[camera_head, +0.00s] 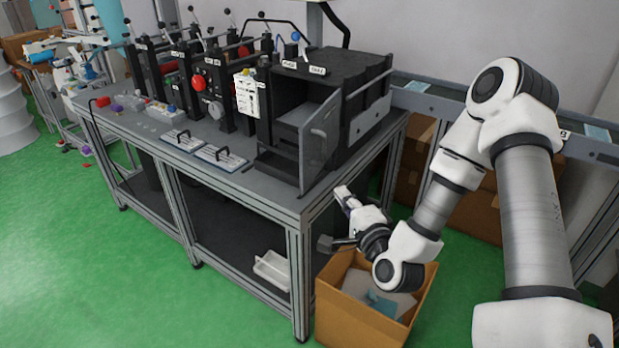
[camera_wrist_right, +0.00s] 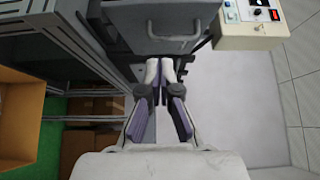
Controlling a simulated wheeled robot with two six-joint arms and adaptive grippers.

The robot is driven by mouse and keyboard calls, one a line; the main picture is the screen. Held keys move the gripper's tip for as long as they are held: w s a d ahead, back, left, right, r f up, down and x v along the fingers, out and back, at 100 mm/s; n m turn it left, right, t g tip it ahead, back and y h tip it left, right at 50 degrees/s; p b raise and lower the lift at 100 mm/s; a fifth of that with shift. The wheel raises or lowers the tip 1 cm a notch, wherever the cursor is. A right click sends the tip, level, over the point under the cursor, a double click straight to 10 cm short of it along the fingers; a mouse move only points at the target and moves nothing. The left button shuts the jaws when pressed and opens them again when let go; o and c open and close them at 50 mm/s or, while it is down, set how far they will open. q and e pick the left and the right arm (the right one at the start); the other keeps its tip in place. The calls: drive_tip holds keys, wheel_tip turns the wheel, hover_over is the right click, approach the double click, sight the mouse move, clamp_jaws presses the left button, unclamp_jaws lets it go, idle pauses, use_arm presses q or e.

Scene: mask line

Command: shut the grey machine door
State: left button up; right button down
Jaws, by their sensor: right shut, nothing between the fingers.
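The grey machine door (camera_head: 321,140) stands open on the front of the black machine (camera_head: 345,75) at the table's right end. It sticks out from the machine, and the compartment behind it shows. A handle is on the door's face. My right gripper (camera_head: 342,191) is shut and empty, below and to the right of the door, beside the table's right edge and apart from the door. In the right wrist view, my gripper's fingertips (camera_wrist_right: 167,66) are together just below a grey panel (camera_wrist_right: 165,18) with a handle; I cannot tell whether this is the door. My left gripper is not in view.
The metal table (camera_head: 240,190) carries several lever machines (camera_head: 205,85) and two trays left of the door. A cardboard box (camera_head: 350,315) stands on the green floor under my right arm. A conveyor (camera_head: 440,100) runs behind. A control box (camera_wrist_right: 251,22) shows in the wrist view.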

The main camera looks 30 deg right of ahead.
drive_tip(key=f+b, duration=0.1)
drive_tip(key=b, duration=0.5)
drive_tip(key=p, duration=0.2)
approach(305, 163)
drive_tip(key=w+d, duration=0.3)
drive_tip(key=d, duration=0.1)
drive_tip(key=w+a+p, duration=0.1)
drive_tip(key=w+a, duration=0.1)
drive_tip(key=shift+w+a, duration=0.1)
drive_tip(key=shift+w, duration=0.25)
drive_tip(key=shift+w+a, duration=0.15)
drive_tip(key=shift+w, duration=0.1)
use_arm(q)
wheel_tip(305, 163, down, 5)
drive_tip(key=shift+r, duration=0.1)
